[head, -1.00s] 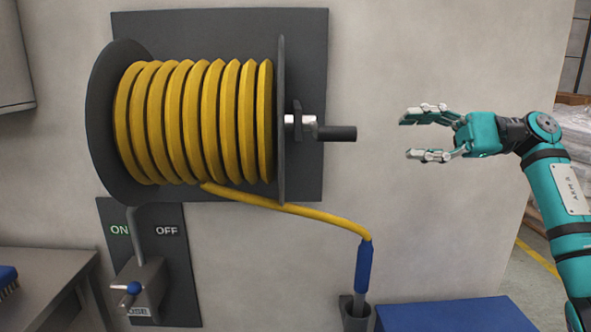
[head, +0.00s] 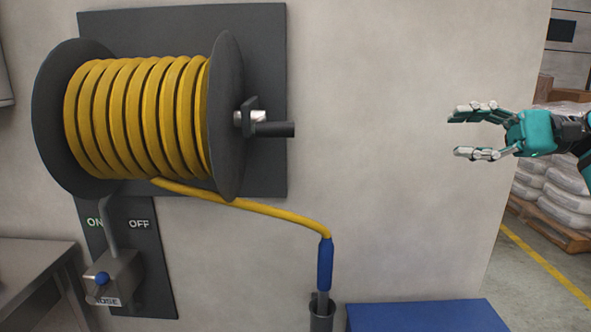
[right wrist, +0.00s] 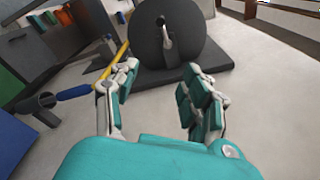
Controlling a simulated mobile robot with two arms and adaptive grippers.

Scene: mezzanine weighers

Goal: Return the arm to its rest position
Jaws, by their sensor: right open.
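My right gripper (head: 462,132) is at the right of the head view, in front of the pale wall. It is open and empty, its fingers pointing left toward the hose reel and well apart from it. The right wrist view also shows the open fingers (right wrist: 155,97), with the reel's dark side disc (right wrist: 172,35) beyond them. The hose reel (head: 228,95) carries a wound yellow hose (head: 135,115) and has a dark crank handle (head: 274,129) on its right side. My left gripper is out of view.
The yellow hose ends in a blue nozzle (head: 325,264) standing in a dark holder (head: 321,318). An ON/OFF valve box (head: 118,272) is below the reel. A blue surface (head: 425,317) lies bottom right. Stacked white sacks (head: 560,150) on pallets stand beyond the wall's right edge.

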